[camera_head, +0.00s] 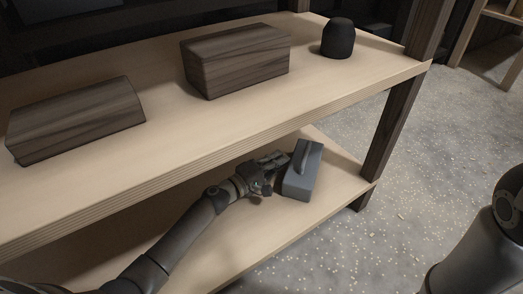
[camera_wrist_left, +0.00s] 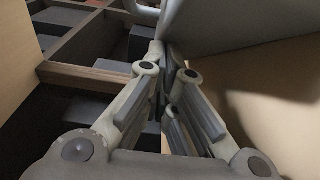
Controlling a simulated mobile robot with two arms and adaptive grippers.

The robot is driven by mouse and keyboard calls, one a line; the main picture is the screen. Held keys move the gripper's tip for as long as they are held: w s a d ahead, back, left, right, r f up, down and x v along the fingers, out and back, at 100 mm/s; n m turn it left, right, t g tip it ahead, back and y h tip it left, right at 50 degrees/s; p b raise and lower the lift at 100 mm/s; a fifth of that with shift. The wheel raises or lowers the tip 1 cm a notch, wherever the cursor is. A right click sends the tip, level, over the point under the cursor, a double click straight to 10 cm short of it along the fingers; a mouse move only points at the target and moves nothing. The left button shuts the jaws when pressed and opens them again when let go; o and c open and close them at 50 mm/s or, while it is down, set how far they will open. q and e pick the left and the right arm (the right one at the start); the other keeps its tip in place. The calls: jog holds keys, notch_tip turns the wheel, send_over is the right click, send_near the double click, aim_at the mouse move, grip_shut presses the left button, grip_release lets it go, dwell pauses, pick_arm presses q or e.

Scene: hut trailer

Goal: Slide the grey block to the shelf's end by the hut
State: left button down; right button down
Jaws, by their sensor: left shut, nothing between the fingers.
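The grey block (camera_head: 303,172) has a raised handle on top. It sits on the lower shelf (camera_head: 335,190), near that shelf's right end in the head view. My left gripper (camera_head: 283,160) is shut and empty, at the block's left side. In the left wrist view the closed fingers (camera_wrist_left: 172,65) point at a large grey surface of the block (camera_wrist_left: 235,22), very close to it; I cannot tell if they touch. My right gripper is not in view; a dark part of my own body shows at the lower right of the head view.
The upper shelf (camera_head: 165,125) overhangs the left arm. It bears two dark wooden boxes (camera_head: 235,60) (camera_head: 75,118) and a black rounded object (camera_head: 338,38). A dark post (camera_head: 388,128) stands at the right end. Speckled floor (camera_head: 430,150) lies open to the right.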

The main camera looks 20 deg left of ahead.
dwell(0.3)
pick_arm(q)
jog(key=v, duration=1.2)
jog(key=shift+s, duration=0.1)
